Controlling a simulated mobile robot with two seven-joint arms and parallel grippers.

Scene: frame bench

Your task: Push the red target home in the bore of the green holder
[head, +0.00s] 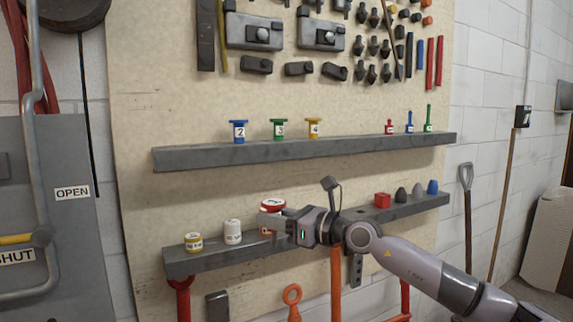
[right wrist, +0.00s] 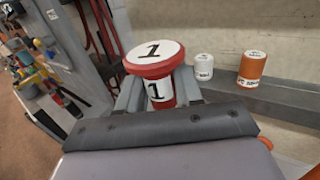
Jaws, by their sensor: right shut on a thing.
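The red target (head: 273,204), a flanged piece with a white label marked 1, stands upright between the fingers of my right gripper (head: 268,222) at the lower shelf. It also shows in the right wrist view (right wrist: 155,60), with the shut fingers on either side of its stem. I cannot tell whether its base touches the shelf. A green flanged piece marked with a number (head: 279,130) stands on the upper shelf, and a slim green piece (head: 428,119) stands at that shelf's right end. No bore shows, so I cannot tell which green thing is the holder. My left gripper is out of view.
The upper shelf (head: 340,146) runs above. Tools hang below.

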